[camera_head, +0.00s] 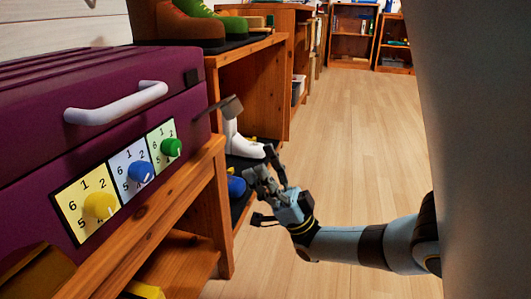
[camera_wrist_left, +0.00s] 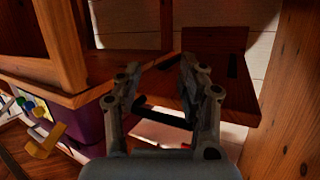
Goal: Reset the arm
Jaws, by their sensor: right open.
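My right arm comes in from the right in the head view. Its gripper (camera_head: 262,168) is open, with nothing seen between its fingers, in front of the low wooden shelf with shoes. My left gripper (camera_wrist_left: 162,75) shows only in the left wrist view. Its two dark fingers stand apart with an empty gap between them, in front of brown wooden furniture.
A purple case (camera_head: 120,75) with a white handle and yellow, blue and green dials stands on a wooden bench (camera_head: 165,205) at left. Shoes sit on a wooden shelf (camera_head: 245,52) beyond it. The wooden floor (camera_head: 355,130) is open in the middle.

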